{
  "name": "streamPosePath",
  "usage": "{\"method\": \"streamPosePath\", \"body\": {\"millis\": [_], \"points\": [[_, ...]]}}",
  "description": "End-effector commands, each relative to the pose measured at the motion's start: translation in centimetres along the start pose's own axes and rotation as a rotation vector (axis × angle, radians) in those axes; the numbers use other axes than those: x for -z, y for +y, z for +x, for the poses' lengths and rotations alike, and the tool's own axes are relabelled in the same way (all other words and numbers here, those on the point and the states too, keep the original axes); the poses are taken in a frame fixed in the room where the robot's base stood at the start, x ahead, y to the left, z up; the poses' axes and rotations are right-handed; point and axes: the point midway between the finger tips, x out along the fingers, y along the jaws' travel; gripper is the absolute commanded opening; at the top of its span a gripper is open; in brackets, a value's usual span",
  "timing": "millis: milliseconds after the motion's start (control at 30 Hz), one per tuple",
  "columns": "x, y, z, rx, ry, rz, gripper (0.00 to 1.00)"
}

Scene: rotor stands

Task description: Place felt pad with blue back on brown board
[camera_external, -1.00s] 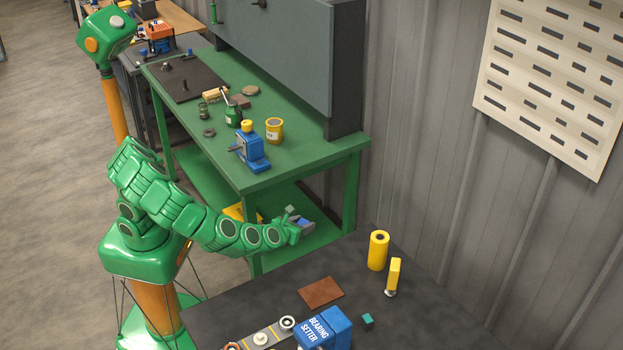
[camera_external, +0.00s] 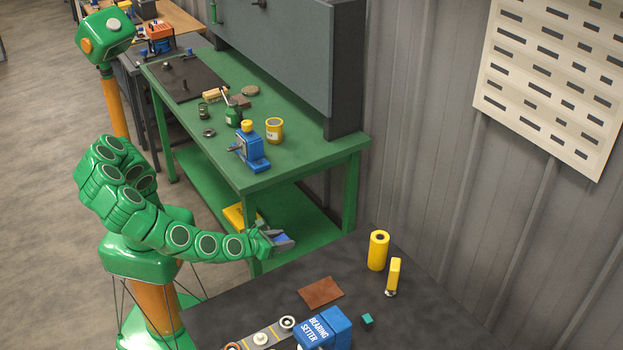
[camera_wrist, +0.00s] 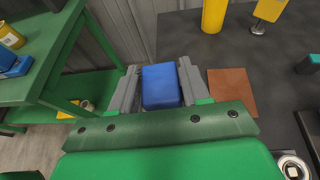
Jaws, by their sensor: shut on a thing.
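My gripper (camera_external: 284,242) is shut on the felt pad, whose blue back (camera_wrist: 161,86) faces up between the two grey fingers in the wrist view. The brown board (camera_external: 320,292) lies flat and bare on the dark table. In the wrist view the board (camera_wrist: 233,93) is just right of the right finger, apart from the pad.
The blue bearing setter (camera_external: 325,328) stands close in front of the board. A yellow cylinder (camera_external: 378,250), a yellow-handled tool (camera_external: 393,277) and a small teal block (camera_external: 367,321) are on the dark table (camera_external: 430,300). The green workbench (camera_external: 310,160) stands behind.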

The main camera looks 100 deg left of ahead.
Motion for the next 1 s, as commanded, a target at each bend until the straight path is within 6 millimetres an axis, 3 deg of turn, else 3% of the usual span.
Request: {"method": "streamPosePath", "body": {"millis": [100,333,1000], "points": [[0.4,-0.8,-1.3,0.041,-0.001,0.016,0.17],[0.8,-1.6,-2.1,0.073,0.002,0.029,0.17],[2.5,-8.6,3.5,0.071,0.004,0.028,0.17]]}}
